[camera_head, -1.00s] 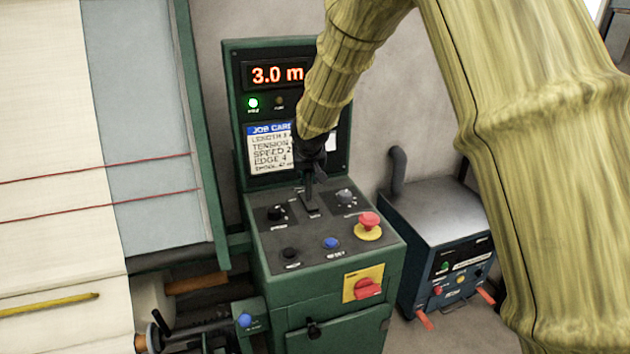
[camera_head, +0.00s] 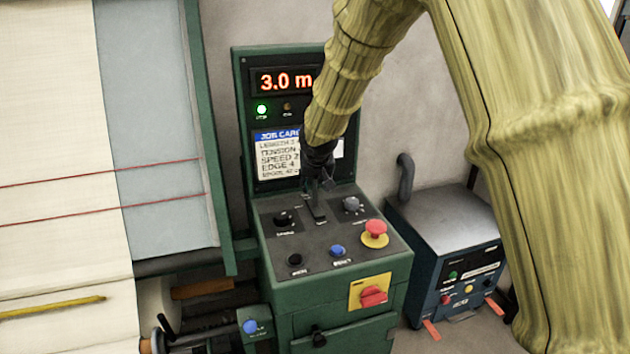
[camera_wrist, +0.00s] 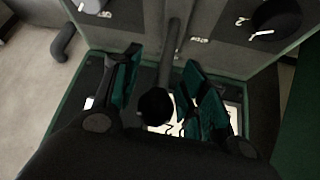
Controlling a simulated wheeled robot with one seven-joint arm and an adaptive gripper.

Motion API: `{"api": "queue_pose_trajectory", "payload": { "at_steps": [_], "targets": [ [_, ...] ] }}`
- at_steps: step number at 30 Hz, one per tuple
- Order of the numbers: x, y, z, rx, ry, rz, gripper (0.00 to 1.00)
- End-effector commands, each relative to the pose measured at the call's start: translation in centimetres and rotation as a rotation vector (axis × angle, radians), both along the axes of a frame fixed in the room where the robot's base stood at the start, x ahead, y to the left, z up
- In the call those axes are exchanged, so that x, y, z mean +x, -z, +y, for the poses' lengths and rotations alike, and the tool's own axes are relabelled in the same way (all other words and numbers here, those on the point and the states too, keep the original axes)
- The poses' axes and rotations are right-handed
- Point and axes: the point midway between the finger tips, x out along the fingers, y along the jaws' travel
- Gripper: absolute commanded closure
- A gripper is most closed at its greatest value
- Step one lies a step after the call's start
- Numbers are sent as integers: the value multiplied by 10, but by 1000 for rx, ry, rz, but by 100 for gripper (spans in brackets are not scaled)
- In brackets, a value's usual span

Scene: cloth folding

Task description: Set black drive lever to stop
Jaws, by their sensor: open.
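The black drive lever (camera_head: 319,209) stands in its slot at the back middle of the green console's sloped top. In the head view my gripper (camera_head: 318,182) is right above it and hides its upper part. In the wrist view the lever's round black knob (camera_wrist: 155,105) and grey shaft (camera_wrist: 171,48) lie between the fingers of my gripper (camera_wrist: 165,88). The two green-padded fingers are apart, one on each side. Gaps show beside the shaft; whether a finger touches the knob I cannot tell.
A red mushroom button (camera_head: 376,229), a blue button (camera_head: 338,251) and a red switch (camera_head: 373,296) are nearer the front. The display (camera_head: 285,80) reads 3.0 m; a green lamp (camera_head: 262,110) is lit. The cloth table (camera_head: 60,240) is left.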

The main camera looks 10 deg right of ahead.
Motion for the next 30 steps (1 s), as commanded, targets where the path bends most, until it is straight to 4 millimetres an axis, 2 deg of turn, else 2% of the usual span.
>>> {"api": "queue_pose_trajectory", "payload": {
  "at_steps": [5, 21, 30],
  "targets": [
    [-9, -14, 1, -1, -1, -2, 57],
    [-54, -79, 7, 1, 0, -3, 57],
    [-67, -95, 8, 1, -1, -1, 57]
  ]
}}
